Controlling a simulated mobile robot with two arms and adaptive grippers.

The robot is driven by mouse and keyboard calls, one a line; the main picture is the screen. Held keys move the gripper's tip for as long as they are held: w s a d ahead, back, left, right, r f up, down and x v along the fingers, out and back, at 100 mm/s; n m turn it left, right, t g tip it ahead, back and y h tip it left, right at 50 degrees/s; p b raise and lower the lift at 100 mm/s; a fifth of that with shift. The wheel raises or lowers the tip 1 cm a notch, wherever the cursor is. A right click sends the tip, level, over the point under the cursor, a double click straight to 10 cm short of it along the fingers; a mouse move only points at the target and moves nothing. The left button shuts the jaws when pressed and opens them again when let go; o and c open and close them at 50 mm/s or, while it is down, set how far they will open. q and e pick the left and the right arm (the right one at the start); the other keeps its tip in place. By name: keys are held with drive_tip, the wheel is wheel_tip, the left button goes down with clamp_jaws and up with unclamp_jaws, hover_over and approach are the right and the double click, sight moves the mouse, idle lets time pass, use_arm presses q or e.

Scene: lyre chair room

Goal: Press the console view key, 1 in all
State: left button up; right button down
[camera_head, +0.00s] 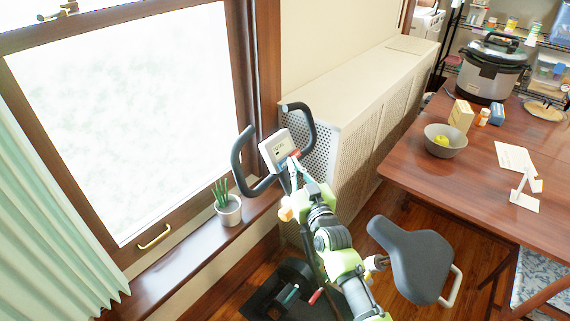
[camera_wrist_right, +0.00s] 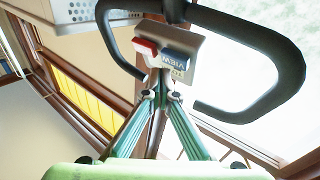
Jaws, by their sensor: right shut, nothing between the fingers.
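The exercise bike's white console (camera_head: 273,147) sits between its dark handlebars at the window side. In the right wrist view the console (camera_wrist_right: 196,41) appears upside down, with a red key (camera_wrist_right: 146,46) and a blue key, the view key (camera_wrist_right: 174,58), whose lettering reads as VIEW. My right gripper (camera_head: 293,163) is at the console's lower edge, and its fingers partly hide the keys in the head view. In the right wrist view the shut, empty fingertips (camera_wrist_right: 164,93) are close below the keys. I cannot tell whether they touch. My left gripper is not in view.
The handlebars (camera_head: 240,155) curve around both sides of the console. A potted plant (camera_head: 229,210) stands on the windowsill. The bike seat (camera_head: 409,262) is at lower right. A perforated radiator cover (camera_head: 345,140) runs behind, and a wooden table (camera_head: 430,176) stands at right.

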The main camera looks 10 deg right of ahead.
drive_tip(key=shift+w+a+f, duration=0.1)
drive_tip(key=shift+w+a+f, duration=0.1)
drive_tip(key=shift+w+a, duration=0.05)
drive_tip(key=shift+w, duration=0.05)
drive_tip(key=shift+w+a+f+b, duration=0.25)
drive_tip(key=shift+w+b, duration=0.05)
drive_tip(key=shift+b, duration=0.15)
idle(0.9)
drive_tip(key=shift+r, duration=0.1)
drive_tip(key=shift+s+d+r+p, duration=0.35)
drive_tip(key=shift+s+d+p, duration=0.15)
drive_tip(key=shift+s+p, duration=0.25)
drive_tip(key=shift+w, duration=0.15)
drive_tip(key=s+d+r+p, duration=0.1)
drive_tip(key=p, duration=0.1)
drive_tip(key=s+d+r+p, duration=0.1)
drive_tip(key=s+p, duration=0.1)
drive_tip(key=shift+s+d+r, duration=0.25)
drive_tip(key=shift+d+r, duration=0.05)
drive_tip(key=shift+d, duration=0.05)
